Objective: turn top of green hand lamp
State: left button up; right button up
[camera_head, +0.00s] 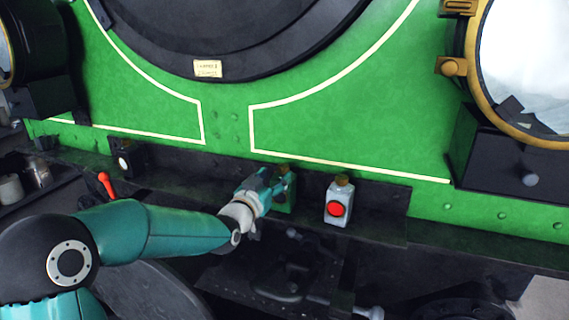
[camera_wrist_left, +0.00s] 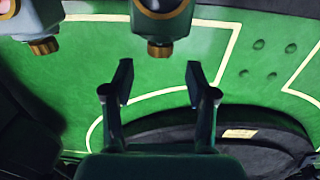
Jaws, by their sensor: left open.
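The green hand lamp (camera_head: 287,204) stands on the dark shelf below the green tram front, partly hidden behind my left gripper (camera_head: 272,182). Its brass top (camera_head: 284,168) shows just above the gripper. In the left wrist view the lamp appears upside down at the top middle, with its brass top (camera_wrist_left: 160,49) pointing down toward my left gripper (camera_wrist_left: 160,72). The two fingers are spread apart with nothing between them. The brass top lies just beyond the fingertips, centred on the gap. My right gripper is not in view.
A white lamp with a red lens (camera_head: 338,202) stands close to the right of the green lamp. A black lamp with a white lens (camera_head: 126,160) stands further left. A red-handled lever (camera_head: 106,185) is near my left arm. Dark coupling parts (camera_head: 295,275) lie below the shelf.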

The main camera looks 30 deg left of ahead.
aim_at(281, 169)
pick_arm(q)
jog(key=w, duration=0.4)
jog(key=w+a+p, duration=0.1)
jog(key=w, duration=0.1)
jog(key=shift+w+a, duration=0.1)
jog(key=shift+w, duration=0.15)
jog(key=c, duration=1)
grip_shut()
